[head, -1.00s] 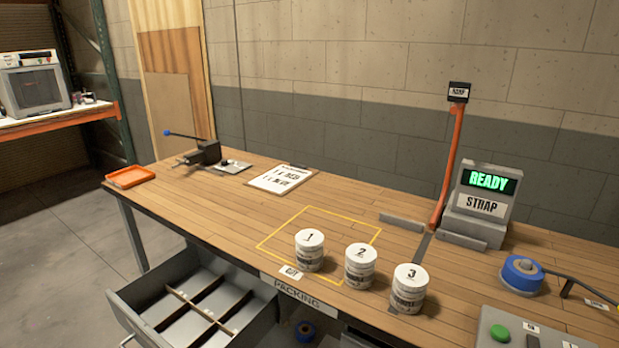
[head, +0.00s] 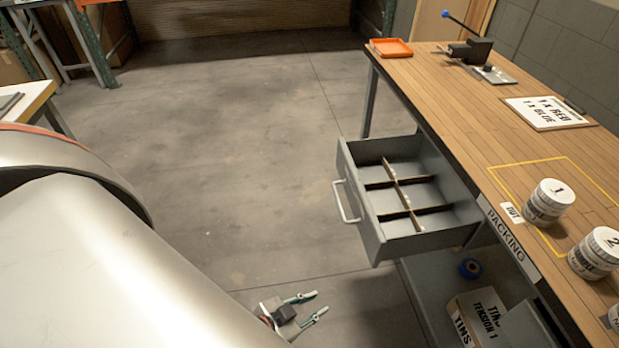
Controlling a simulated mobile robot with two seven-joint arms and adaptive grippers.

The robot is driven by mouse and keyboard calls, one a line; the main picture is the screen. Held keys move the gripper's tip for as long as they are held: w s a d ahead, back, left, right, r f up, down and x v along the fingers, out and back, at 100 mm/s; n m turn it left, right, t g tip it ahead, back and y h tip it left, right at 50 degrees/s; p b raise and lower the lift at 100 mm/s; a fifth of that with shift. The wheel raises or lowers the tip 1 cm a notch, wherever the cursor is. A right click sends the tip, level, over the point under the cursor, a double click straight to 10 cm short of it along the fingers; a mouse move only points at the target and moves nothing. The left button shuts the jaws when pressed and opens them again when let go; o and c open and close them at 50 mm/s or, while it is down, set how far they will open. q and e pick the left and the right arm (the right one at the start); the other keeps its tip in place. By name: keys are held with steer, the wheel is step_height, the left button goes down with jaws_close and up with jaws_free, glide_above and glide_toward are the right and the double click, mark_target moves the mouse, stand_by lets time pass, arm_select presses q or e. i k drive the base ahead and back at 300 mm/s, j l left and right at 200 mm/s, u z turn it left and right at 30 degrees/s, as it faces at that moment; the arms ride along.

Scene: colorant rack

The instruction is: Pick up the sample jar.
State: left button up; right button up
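Three round white lidded containers stand upright on the wooden packing table (head: 480,110). Container 1 (head: 549,204) is at the edge of a yellow outlined square, container 2 (head: 596,253) is nearer, and the third (head: 614,315) is cut off by the right frame edge. I cannot tell whether any of them is the sample jar; no thing is marked so. My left gripper (head: 320,302) is low at the bottom middle, over the floor and left of the table. Its fingers are apart and nothing shows between them. My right gripper is not in view.
An open, divided, empty-looking drawer (head: 372,220) juts out between my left gripper and the table top. A clipboard (head: 545,112), lever tool (head: 470,50) and orange tray (head: 391,47) are farther back.

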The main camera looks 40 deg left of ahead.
mark_target(596, 257)
steer(key=u, duration=0.75)
steer(key=z, duration=1.5)
